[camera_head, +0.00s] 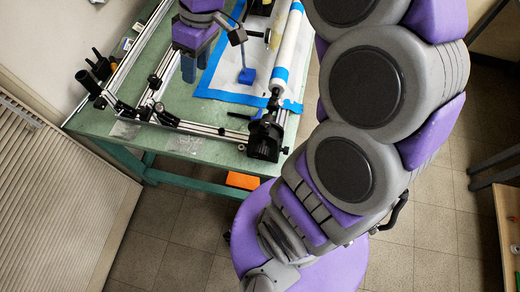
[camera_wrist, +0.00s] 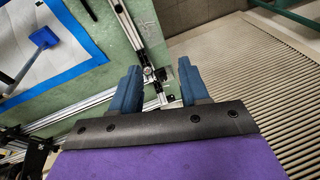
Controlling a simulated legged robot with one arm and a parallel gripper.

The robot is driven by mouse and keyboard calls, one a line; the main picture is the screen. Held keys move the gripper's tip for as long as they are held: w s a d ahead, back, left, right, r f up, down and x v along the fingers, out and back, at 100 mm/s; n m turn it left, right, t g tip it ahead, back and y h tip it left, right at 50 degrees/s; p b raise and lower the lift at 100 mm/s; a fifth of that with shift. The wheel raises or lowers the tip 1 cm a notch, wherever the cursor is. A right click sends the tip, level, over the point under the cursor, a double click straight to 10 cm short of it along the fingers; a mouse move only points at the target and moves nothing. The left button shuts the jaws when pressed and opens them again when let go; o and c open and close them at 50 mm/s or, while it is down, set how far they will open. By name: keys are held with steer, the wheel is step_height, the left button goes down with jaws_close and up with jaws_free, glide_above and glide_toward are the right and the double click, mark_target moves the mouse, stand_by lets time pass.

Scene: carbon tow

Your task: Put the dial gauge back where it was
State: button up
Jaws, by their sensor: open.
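My gripper (camera_head: 189,74) is open over the left part of the green table, its two blue fingers pointing down. In the wrist view, nothing is held between its fingertips (camera_wrist: 159,68). I cannot make out the dial gauge with certainty in either view. A small dark fitting with a round pale part (camera_wrist: 148,73) sits on the metal rail and shows between the fingers in the wrist view. It is too small to tell what it is.
Metal rails (camera_head: 190,127) frame the green table (camera_head: 213,151). A white roller (camera_head: 288,50) lies along the right. A blue-headed tool (camera_head: 248,76) rests on the blue-taped white sheet; it also shows in the wrist view (camera_wrist: 43,38). Black parts (camera_head: 101,66) stand at the left edge.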

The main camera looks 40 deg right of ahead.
steer(key=s+f+m+g+h, duration=0.1)
steer(key=s+f+m, duration=0.2)
steer(key=s, duration=0.8)
steer(key=s+f+m+g+h, duration=0.1)
steer(key=s+f+m+h, duration=0.1)
steer(key=s, duration=1)
step_height(320, 180, down, 2)
steer(key=shift+s+f+m, duration=0.15)
steer(key=shift+s+m, duration=0.15)
steer(key=shift+m, duration=0.5)
steer(key=shift+w, duration=0.15)
